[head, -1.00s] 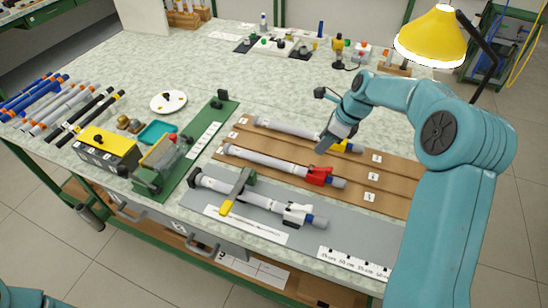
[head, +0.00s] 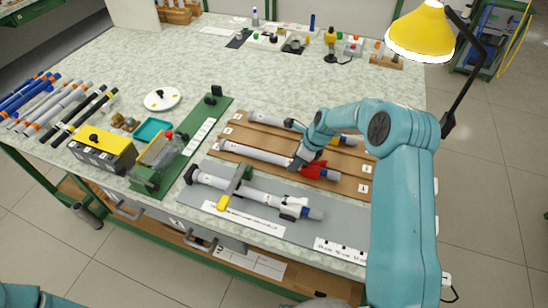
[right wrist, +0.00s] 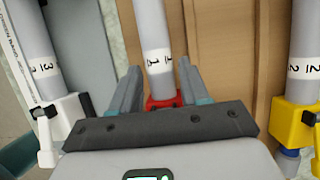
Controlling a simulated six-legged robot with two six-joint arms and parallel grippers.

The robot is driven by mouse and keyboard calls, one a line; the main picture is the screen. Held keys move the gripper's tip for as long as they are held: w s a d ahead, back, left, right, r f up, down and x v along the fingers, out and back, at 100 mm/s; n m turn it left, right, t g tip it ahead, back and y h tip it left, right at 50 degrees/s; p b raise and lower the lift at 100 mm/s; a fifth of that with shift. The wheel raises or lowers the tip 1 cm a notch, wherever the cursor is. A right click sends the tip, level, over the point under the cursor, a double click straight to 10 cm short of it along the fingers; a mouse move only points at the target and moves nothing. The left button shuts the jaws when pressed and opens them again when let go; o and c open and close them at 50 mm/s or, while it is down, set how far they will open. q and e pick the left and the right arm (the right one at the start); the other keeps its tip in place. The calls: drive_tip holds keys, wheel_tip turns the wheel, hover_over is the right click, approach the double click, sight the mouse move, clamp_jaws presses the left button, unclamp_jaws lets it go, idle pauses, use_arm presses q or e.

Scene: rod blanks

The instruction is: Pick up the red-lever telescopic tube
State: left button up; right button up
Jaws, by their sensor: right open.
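My right gripper (head: 298,163) is open at the tube, just left of the clamp. In the right wrist view, the grey tube (right wrist: 154,35) with a white label band runs between the two open fingers (right wrist: 158,72). The red clamp (right wrist: 165,101) shows partly between them; the gripper body hides the rest. Whether the fingers touch the tube cannot be told. My left gripper is out of view.
A yellow-lever tube (head: 268,119) lies behind on the rack, close beside my right gripper; its yellow clamp (right wrist: 299,122) is at right. A white-lever tube (head: 250,190) lies in front on the grey mat (head: 340,230). A lamp (head: 420,32) stands at back right.

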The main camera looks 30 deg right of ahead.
drive_tip(key=shift+w+a+f, duration=0.1)
drive_tip(key=shift+a+f, duration=0.15)
drive_tip(key=shift+f, duration=0.25)
drive_tip(key=shift+w+d+f, duration=0.1)
drive_tip(key=shift+f, duration=0.05)
drive_tip(key=c, duration=0.5)
